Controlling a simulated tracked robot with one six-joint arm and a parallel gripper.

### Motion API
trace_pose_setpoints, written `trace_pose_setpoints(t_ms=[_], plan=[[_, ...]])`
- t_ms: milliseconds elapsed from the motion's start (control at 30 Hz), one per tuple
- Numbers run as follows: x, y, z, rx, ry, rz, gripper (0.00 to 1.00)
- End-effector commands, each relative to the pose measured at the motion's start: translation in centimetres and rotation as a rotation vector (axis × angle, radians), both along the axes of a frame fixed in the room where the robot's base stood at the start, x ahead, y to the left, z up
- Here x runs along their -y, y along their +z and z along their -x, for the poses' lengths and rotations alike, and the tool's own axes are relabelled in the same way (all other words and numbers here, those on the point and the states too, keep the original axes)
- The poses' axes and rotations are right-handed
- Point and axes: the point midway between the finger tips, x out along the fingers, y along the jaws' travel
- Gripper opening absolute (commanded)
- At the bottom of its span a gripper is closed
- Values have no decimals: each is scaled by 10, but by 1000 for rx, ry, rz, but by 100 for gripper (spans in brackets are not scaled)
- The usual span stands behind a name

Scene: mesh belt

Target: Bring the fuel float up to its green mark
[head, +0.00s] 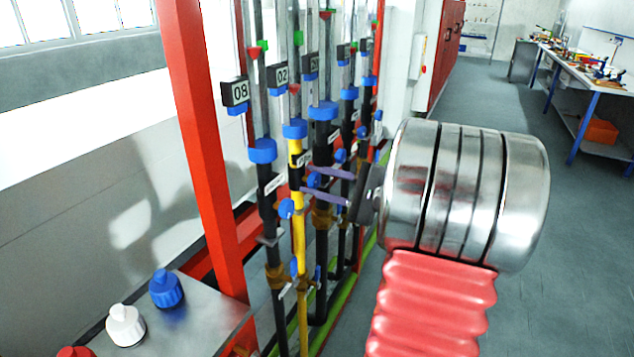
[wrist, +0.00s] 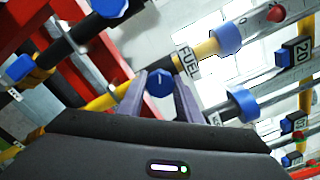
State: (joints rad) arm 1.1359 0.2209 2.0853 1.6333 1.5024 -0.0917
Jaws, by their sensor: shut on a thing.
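The fuel line is the yellow pipe (head: 299,215); its FUEL label (wrist: 187,62) shows in the wrist view. A blue collar (head: 295,129) tops it, with a clear gauge tube above. A red float (head: 294,89) appears low in that tube, well below a green mark (head: 298,38). My gripper (head: 307,181) has its purple fingers on either side of a blue knob (head: 314,180) at the yellow pipe. In the wrist view the gripper (wrist: 161,78) is shut on this knob (wrist: 159,83). The red float (wrist: 275,14) also shows there, beyond the blue collar (wrist: 228,40).
Similar black pipes with blue knobs and number displays (head: 234,92) stand close on both sides. A red post (head: 205,150) stands left. A metal shelf (head: 190,325) with blue, white and red knobs is at lower left. The right-hand floor is open up to a workbench (head: 590,75).

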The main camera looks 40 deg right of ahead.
Motion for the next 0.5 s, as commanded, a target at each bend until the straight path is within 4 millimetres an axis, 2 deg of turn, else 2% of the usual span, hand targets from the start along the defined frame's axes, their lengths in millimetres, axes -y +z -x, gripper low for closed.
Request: trace_pose_setpoints(t_ms=[500], plan=[[-1, -1, 0, 162, 2, 458, 9]])
